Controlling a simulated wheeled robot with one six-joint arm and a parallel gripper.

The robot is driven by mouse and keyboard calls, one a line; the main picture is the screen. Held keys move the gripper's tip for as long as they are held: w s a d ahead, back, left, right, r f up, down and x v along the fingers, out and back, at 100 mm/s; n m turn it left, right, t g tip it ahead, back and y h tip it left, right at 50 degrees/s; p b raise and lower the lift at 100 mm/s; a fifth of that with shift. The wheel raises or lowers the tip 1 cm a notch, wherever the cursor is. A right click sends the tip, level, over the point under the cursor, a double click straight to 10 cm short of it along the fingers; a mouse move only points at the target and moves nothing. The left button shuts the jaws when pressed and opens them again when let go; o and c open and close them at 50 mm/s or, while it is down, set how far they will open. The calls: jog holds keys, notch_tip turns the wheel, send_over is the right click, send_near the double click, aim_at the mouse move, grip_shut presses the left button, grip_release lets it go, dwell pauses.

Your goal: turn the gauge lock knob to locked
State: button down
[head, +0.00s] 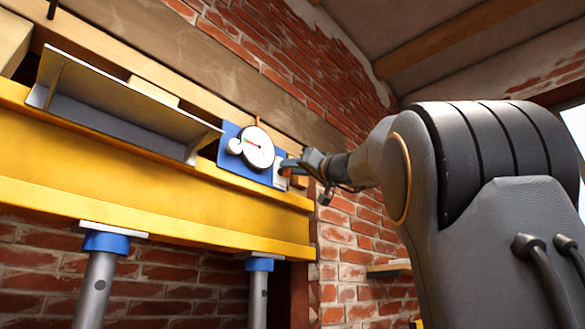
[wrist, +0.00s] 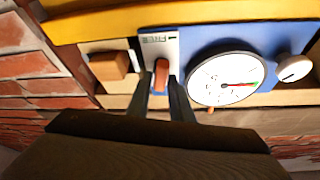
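The gauge (head: 257,146) has a white dial with a red hand and sits on a blue plate (head: 228,138) above the yellow beam. In the wrist view the dial (wrist: 224,80) shows its hand near a green mark. A pale round knob (wrist: 292,68) with a dark line is beside the dial, also visible in the head view (head: 235,146). An upright orange-red knob (wrist: 161,74) is on a pale labelled plate (wrist: 158,46); the label is too small to read. My gripper (wrist: 161,82) has one finger on each side of this knob. Contact is unclear.
A yellow beam (head: 120,150) on blue-topped posts (head: 105,242) runs below the gauge. A grey metal angle (head: 115,105) is to its left. A wooden block (wrist: 108,66) is close beside my fingers. Brick wall (head: 345,230) lies behind.

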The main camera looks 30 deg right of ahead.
jog(key=shift+f+n+y+b, duration=0.15)
jog(key=shift+n+y+b, duration=0.6)
jog(key=shift+b, duration=1.1)
jog(key=n+y+b, duration=0.1)
jog(key=n+b, duration=0.1)
jog(key=b, duration=0.1)
jog(key=shift+n+g, duration=0.3)
jog(key=shift+n, duration=0.05)
jog(key=c, duration=1.7)
grip_release()
jog(key=shift+s, duration=0.1)
jog(key=b+v, duration=0.5)
jog(key=v, duration=0.2)
jog(key=shift+s+d, duration=0.1)
jog(key=shift+s, duration=0.2)
